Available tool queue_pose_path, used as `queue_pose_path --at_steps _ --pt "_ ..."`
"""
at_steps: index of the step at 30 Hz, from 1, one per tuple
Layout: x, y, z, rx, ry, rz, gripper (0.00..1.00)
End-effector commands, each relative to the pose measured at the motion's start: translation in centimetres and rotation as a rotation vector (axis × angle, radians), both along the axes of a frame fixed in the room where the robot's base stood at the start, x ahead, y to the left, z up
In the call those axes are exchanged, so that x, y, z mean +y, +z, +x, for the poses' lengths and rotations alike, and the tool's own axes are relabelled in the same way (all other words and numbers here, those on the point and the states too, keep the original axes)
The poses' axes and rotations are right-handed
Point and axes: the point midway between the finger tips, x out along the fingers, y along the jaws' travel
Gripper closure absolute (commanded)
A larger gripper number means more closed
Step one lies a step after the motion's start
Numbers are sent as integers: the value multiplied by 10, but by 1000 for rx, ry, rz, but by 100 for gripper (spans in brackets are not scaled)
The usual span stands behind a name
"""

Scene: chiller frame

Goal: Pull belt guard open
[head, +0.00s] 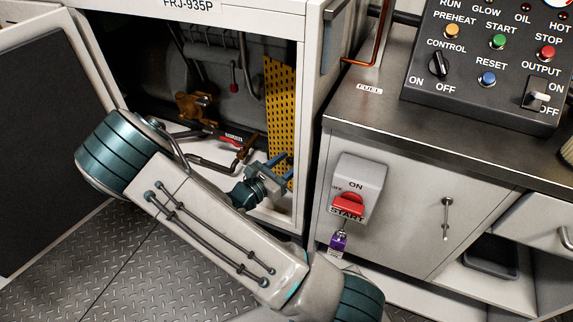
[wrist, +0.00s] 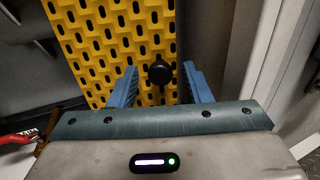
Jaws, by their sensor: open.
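The belt guard (head: 281,112) is a yellow panel with rows of dark slots, standing upright inside the right side of the open white cabinet. In the wrist view the belt guard (wrist: 105,40) fills the upper middle. A round black knob (wrist: 160,73) shows in front of the guard. My gripper (head: 279,163) is at the lower part of the guard in the head view. In the wrist view my gripper (wrist: 161,84) has its blue fingers apart, one on each side of the knob. I cannot tell whether a finger touches the knob. The guard's lower end is partly hidden by my gripper.
The cabinet door (head: 45,130) is swung open at left. The cabinet's white right post (head: 312,90) is close to the right of my gripper. A control panel (head: 490,60) stands at right.

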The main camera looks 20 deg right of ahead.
Motion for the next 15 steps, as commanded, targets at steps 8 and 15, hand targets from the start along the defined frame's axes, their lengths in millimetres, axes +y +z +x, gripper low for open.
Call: queue_pose_path --at_steps 8,15 --pt "0 0 0 0 -1 0 92" --pt "1 0 0 0 -5 0 100"
